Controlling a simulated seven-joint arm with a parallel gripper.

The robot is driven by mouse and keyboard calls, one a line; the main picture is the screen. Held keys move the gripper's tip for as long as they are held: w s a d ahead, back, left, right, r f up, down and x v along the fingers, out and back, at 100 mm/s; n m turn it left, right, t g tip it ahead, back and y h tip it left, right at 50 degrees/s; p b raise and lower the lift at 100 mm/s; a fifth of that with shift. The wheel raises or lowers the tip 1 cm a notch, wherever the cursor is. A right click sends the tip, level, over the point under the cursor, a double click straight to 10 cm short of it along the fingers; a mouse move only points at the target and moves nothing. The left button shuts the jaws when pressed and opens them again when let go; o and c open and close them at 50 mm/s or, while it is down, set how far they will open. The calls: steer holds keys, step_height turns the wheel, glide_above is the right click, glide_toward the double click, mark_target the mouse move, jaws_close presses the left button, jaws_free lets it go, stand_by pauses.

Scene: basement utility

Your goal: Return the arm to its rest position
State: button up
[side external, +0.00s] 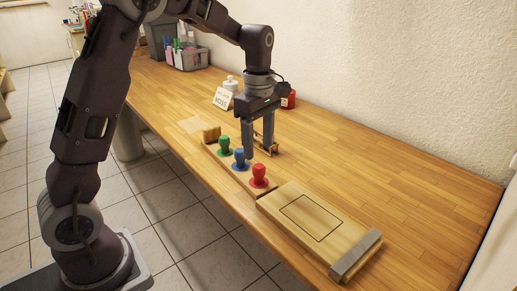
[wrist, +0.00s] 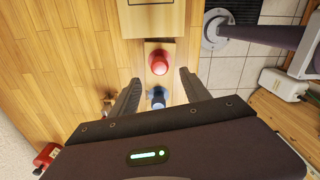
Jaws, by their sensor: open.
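My gripper (side external: 259,140) is open and empty above the wooden worktop, just behind a row of three stamps or pegs on a wooden strip (side external: 209,149). The stamps are green (side external: 224,145), blue (side external: 239,158) and red (side external: 259,175), all upright. In the wrist view my gripper's two fingers (wrist: 156,90) are spread apart, with the blue stamp (wrist: 158,97) between them in the picture and the red stamp (wrist: 159,62) beyond. The green stamp is hidden in the wrist view.
A wooden board with a marked rectangle (side external: 310,218) and a grey end bar (side external: 355,255) lies at the front right. A small sign (side external: 222,98), a white bottle (side external: 231,84) and a red bottle (side external: 290,99) stand behind. A grey caddy (side external: 190,60) is farther back.

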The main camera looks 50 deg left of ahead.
steer(key=s+d+r+m+t, duration=0.2)
steer(key=s+d+r+m, duration=0.1)
steer(key=s+r+m, duration=0.25)
steer(key=s+d+r+m+t, duration=0.1)
steer(key=s+d+m, duration=0.1)
steer(key=s+m, duration=0.5)
steer(key=s+d+r+m+t, duration=0.1)
steer(key=s+d+m+t, duration=0.1)
steer(key=s+m, duration=0.5)
steer(key=s, duration=0.6)
steer(key=shift+d+m+t, duration=0.3)
steer(key=shift+d+m, duration=0.05)
steer(key=shift+d, duration=0.05)
